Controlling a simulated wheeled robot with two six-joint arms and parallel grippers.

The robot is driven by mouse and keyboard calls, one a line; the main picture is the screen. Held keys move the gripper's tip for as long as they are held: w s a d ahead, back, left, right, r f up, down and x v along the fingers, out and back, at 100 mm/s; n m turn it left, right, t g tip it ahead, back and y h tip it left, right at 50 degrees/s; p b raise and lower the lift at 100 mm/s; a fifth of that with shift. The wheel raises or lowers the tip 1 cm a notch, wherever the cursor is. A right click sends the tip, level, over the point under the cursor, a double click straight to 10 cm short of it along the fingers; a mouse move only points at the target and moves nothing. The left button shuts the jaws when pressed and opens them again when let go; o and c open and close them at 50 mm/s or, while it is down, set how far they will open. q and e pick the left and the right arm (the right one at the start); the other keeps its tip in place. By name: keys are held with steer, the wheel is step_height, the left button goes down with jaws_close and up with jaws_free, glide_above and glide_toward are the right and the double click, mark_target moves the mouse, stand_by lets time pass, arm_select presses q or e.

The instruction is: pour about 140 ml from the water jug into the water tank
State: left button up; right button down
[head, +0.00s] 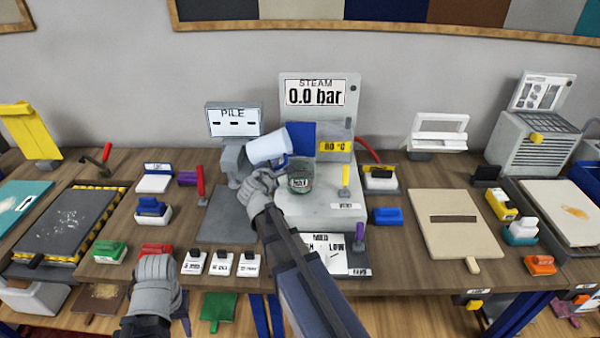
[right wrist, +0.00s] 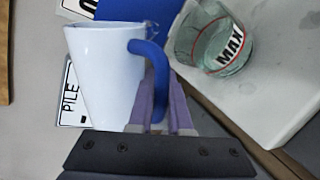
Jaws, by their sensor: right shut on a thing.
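The water jug (head: 266,149) is white with a blue handle. It is held up in front of the steam station, tipped far over on its side, its wider end to the right. The right wrist view shows its body (right wrist: 105,75) and handle (right wrist: 157,75). My right gripper (right wrist: 160,108) is shut on the handle. The water tank (head: 300,181) is a clear vessel marked MAX, just right of and below the jug. It also shows in the right wrist view (right wrist: 212,45). I see no stream, and the water level is unclear. My left gripper (head: 155,284) is low at the left; its fingers are unclear.
The steam station (head: 318,93) reads 0.0 bar and 80 °C. A PILE display (head: 234,120) stands behind the jug. A yellow-handled lever (head: 346,176) is right of the tank. Several small blocks, cards and boards crowd the bench on both sides.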

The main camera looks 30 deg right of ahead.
steer(key=shift+f+m+b, duration=0.4)
steer(key=shift+f+b, duration=1.05)
steer(key=shift+f, duration=0.35)
steer(key=shift+r+y+p, duration=0.3)
steer(key=shift+r+p, duration=0.25)
steer(key=shift+d+r+m+p, duration=0.1)
steer(key=shift+r+m+p, duration=0.2)
steer(key=shift+r+p, duration=0.25)
